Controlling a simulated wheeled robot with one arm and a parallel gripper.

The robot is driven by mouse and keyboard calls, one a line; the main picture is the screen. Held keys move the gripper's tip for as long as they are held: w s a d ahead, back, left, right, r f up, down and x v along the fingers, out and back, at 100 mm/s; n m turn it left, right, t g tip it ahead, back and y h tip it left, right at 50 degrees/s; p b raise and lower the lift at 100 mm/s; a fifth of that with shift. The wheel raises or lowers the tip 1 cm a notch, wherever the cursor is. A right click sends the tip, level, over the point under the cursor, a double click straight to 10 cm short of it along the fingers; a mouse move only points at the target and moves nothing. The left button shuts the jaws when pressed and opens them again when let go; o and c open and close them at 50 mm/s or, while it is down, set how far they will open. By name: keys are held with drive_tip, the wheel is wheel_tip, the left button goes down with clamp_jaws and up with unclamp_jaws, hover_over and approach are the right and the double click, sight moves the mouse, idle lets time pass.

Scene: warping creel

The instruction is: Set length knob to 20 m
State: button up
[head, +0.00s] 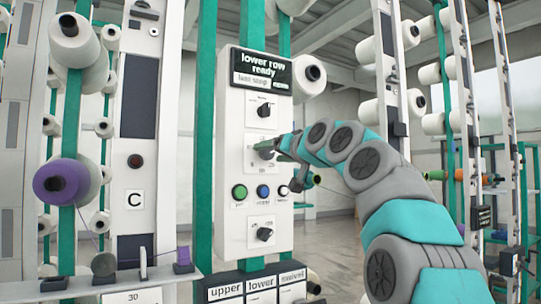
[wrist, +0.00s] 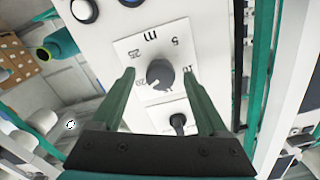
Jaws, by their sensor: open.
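The length knob (wrist: 160,74) is a dark round dial on a white plate marked "m", with 5, 10, 20 and 25 legible around it. It shows upside down in the wrist view. A pale mark on the knob points down-left in that view, near the 20. In the head view, the knob (head: 264,151) is the middle one on the white control panel, partly covered by my gripper (head: 283,148). In the wrist view, my gripper (wrist: 159,72) is open, its green fingers either side of the knob with gaps visible.
Another knob (wrist: 179,121) is close by, between the fingers lower in the wrist view. Yarn bobbins (head: 68,182) line the racks.

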drive_tip(key=b+v, duration=0.1)
drive_tip(key=v, duration=0.6)
drive_tip(key=shift+b, duration=0.35)
drive_tip(key=s+d+f+g+h, duration=0.1)
drive_tip(key=s+f+g+h, duration=0.3)
drive_tip(key=f, duration=0.8)
drive_tip(key=s+d+f+g, duration=0.2)
drive_tip(key=s+f, duration=0.4)
drive_tip(key=f, duration=0.7)
drive_tip(key=s+d+f+g+h, duration=0.1)
drive_tip(key=s+f+g+h, duration=0.2)
drive_tip(key=f, duration=0.9)
drive_tip(key=s+d+f+g+h, duration=0.1)
drive_tip(key=s+d+f, duration=0.3)
drive_tip(key=s+f, duration=0.4)
drive_tip(key=s+d+f+m+g+h, duration=0.1)
drive_tip(key=s+d+f+g, duration=0.2)
drive_tip(key=s+f, duration=0.4)
drive_tip(key=s+d+f+m+g+h, duration=0.1)
drive_tip(key=s+d+f+g, duration=0.2)
drive_tip(key=s+f, duration=0.5)
drive_tip(key=s+d, duration=0.1)
drive_tip(key=s, duration=0.7)
drive_tip(key=shift+s+d+f+g, duration=0.3)
drive_tip(key=shift+s+d+g, duration=0.05)
drive_tip(key=shift+s+g, duration=0.05)
